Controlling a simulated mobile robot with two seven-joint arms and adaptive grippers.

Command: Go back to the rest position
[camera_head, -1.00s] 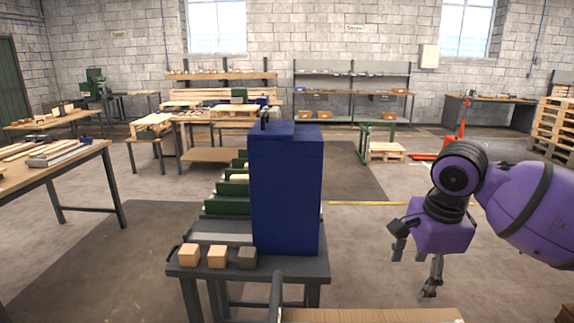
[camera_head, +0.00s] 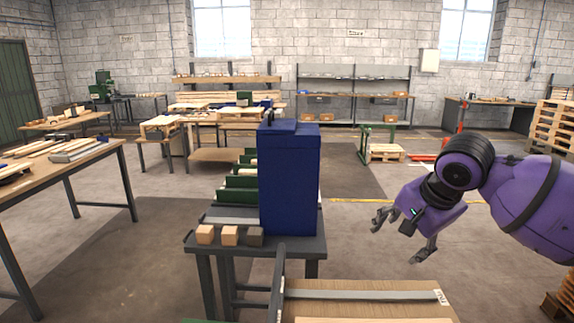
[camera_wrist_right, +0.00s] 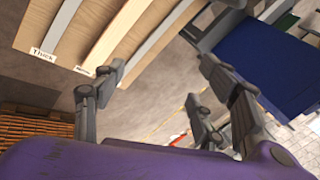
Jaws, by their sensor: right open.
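My right gripper (camera_head: 403,233) hangs at the right in the head view, its fingers spread and pointing down-left. It is open, with nothing between the fingers, and is apart from every surface. In the right wrist view the spread fingers (camera_wrist_right: 168,88) show over the floor. My left gripper is not in the head view.
A tall blue cabinet (camera_head: 289,185) stands left of the gripper on a dark bench (camera_head: 305,245) with small blocks (camera_head: 230,235). A wooden worktop (camera_head: 375,308) fills the bottom centre. It shows a "Thick" label (camera_wrist_right: 43,54) in the wrist view. Pallets (camera_head: 555,130) stand far right.

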